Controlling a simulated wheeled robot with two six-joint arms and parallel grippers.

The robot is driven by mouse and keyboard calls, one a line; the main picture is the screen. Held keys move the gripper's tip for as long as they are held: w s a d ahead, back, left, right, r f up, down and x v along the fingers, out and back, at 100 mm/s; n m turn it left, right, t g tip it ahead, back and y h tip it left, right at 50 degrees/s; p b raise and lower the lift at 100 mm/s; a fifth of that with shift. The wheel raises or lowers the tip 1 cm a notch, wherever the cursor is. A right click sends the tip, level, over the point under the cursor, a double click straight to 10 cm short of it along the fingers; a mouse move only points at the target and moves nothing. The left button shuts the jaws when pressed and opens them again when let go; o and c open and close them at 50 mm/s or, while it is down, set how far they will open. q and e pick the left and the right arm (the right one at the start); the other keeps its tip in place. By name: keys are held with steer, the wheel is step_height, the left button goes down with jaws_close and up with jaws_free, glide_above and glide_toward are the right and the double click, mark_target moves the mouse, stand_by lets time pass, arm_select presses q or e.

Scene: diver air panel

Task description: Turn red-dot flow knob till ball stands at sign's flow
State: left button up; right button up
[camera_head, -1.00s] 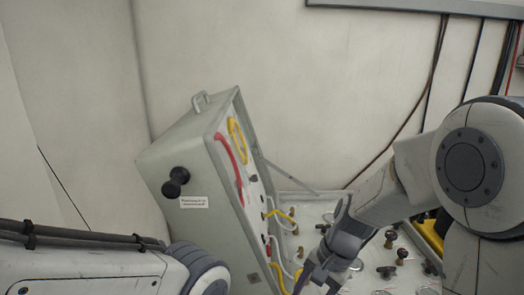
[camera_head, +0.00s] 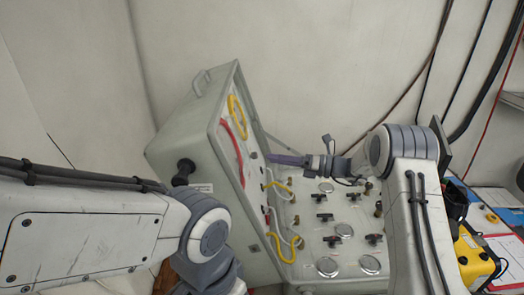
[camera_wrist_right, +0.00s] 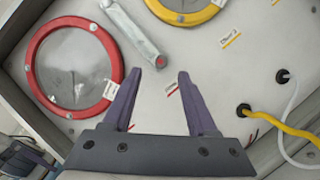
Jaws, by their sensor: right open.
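My right gripper (camera_head: 272,157) reaches in from the right to the inner face of the upright panel in the head view. In the right wrist view its two purple fingers (camera_wrist_right: 160,75) are open, with nothing between them. A red-ringed round gauge (camera_wrist_right: 73,68) is left of the fingers; a grey bar (camera_wrist_right: 133,34) slants above them.
The open grey case (camera_head: 190,135) stands against the wall. Its lower panel (camera_head: 300,215) carries several black-handled valves and round gauges. Yellow and white hoses (camera_wrist_right: 282,122) hang right of my fingers. A yellow device (camera_head: 472,255) lies at the lower right.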

mark_target(254, 156)
arm_select(q)
step_height(254, 156, up, 3)
steer(key=shift+f+p, duration=0.1)
steer(key=shift+p, duration=0.85)
arm_select(e)
steer(key=x, duration=0.5)
